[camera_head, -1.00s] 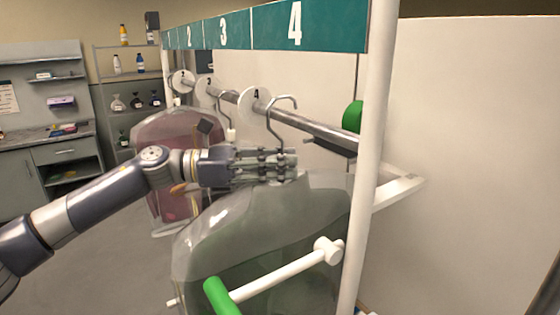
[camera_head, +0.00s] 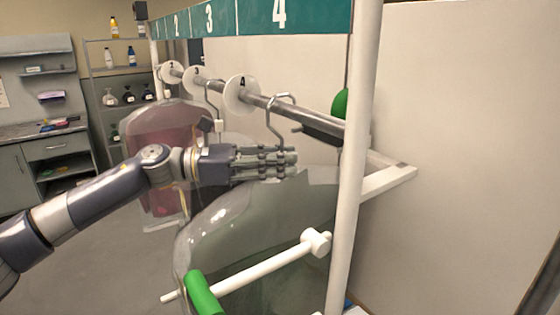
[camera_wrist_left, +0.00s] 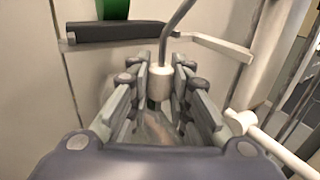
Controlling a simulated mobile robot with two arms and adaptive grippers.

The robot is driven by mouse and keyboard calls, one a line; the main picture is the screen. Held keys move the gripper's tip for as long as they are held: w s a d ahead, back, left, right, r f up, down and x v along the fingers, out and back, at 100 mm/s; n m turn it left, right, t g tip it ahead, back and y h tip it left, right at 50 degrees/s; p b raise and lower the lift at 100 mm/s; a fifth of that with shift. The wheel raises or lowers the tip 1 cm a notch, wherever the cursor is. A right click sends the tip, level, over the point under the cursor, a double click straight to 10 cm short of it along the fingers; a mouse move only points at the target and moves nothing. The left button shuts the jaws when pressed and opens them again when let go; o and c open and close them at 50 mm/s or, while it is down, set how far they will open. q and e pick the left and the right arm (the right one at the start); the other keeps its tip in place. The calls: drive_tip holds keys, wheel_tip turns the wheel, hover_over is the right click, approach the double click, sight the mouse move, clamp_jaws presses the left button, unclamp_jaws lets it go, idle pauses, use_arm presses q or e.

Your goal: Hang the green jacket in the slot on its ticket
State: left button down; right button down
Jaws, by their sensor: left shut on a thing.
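The green jacket (camera_head: 255,215) hangs in a clear cover beneath the numbered rail, below the 4 sign. Its hanger hook (camera_head: 275,125) is at the rail (camera_head: 310,122), just right of the white disc marked 4 (camera_head: 241,94); I cannot tell whether it bears on the rail. My left gripper (camera_head: 292,163) is shut on the hanger neck, just above the jacket's shoulders. In the left wrist view the pale hanger neck (camera_wrist_left: 159,84) stands between the fingers (camera_wrist_left: 160,80). My right gripper is not in view.
A reddish garment (camera_head: 165,135) in a clear cover hangs farther along the rail. A white post (camera_head: 352,160) stands right of the jacket. A white rod (camera_head: 265,272) with a green grip (camera_head: 203,292) crosses in front. A dark bar (camera_head: 320,135) sits below the rail.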

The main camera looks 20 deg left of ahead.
use_arm(q)
drive_tip(key=shift+d+r, duration=0.1)
drive_tip(key=c, duration=1.4)
unclamp_jaws()
drive_tip(key=shift+s+f, duration=0.1)
drive_tip(key=shift+f, duration=0.1)
drive_tip(key=v, duration=1.2)
drive_tip(key=shift+r, duration=0.2)
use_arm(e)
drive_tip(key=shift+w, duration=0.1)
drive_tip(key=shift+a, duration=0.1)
